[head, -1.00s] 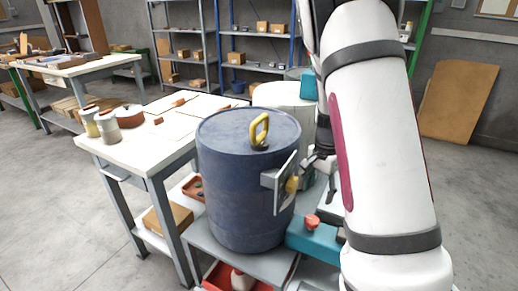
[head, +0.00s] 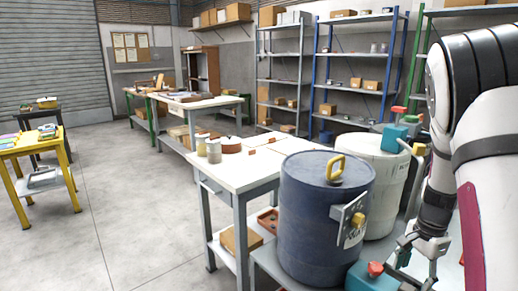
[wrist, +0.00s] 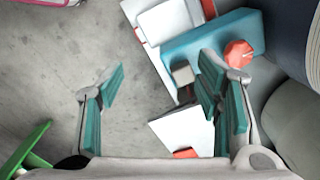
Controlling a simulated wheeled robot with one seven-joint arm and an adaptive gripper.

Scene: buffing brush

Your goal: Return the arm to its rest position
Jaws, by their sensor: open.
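My gripper (head: 416,247) hangs at the lower right of the head view, to the right of the blue barrel (head: 312,225) and apart from it. In the wrist view my gripper (wrist: 165,95) has its two teal-padded fingers spread wide, with nothing held between them. Below the fingers are grey floor and part of a teal block-shaped thing (wrist: 205,42) with a red knob (wrist: 238,53). My white arm fills the right edge of the head view.
The barrel carries a yellow handle (head: 336,167) on its lid and a grey plate (head: 346,214) on its side. A white barrel (head: 385,165) stands behind. A white-topped workbench (head: 235,172) is at left. Open floor (head: 120,215) lies farther left.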

